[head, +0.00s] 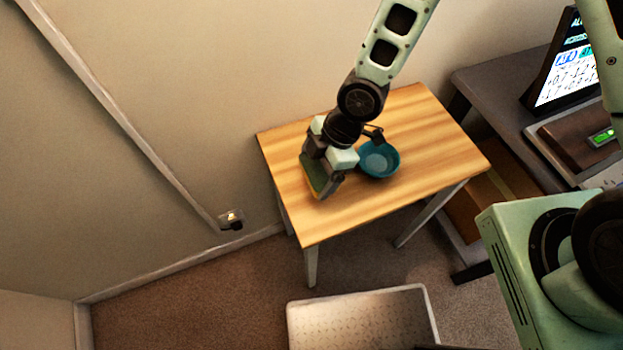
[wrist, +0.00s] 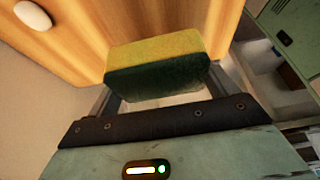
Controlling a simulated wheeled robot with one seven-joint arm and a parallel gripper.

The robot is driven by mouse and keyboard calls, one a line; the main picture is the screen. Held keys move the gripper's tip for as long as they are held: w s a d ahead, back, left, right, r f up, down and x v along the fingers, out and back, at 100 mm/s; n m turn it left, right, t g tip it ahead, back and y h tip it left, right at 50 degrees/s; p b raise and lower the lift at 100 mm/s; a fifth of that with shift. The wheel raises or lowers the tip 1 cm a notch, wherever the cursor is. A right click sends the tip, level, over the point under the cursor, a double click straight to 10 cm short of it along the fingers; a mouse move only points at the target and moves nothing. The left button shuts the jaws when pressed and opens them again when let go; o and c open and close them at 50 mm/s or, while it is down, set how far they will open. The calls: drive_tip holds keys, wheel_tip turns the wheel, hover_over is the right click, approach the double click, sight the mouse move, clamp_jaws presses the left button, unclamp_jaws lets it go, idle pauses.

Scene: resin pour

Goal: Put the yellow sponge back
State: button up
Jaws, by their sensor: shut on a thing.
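The yellow sponge (wrist: 155,52) has a dark green side and sits between the two fingers of my gripper (wrist: 160,78) in the wrist view. My gripper (head: 322,178) is shut on it. In the head view my gripper is low over the left part of the small wooden table, left of a teal bowl. There the sponge is mostly hidden by my gripper, with a yellowish edge showing. I cannot tell whether the sponge touches the tabletop.
The teal bowl (head: 379,160) stands close to the right of my gripper. The wooden table (head: 430,150) is clear on its right and front. A white oval thing (wrist: 32,15) lies on the wood in the wrist view. A darker desk (head: 500,75) with a screen (head: 568,75) stands at the right.

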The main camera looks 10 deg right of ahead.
sight(316, 181)
drive_tip(key=shift+f, duration=2.25)
drive_tip(key=shift+f, duration=0.2)
drive_tip(key=o, duration=0.9)
drive_tip(key=shift+r, duration=0.1)
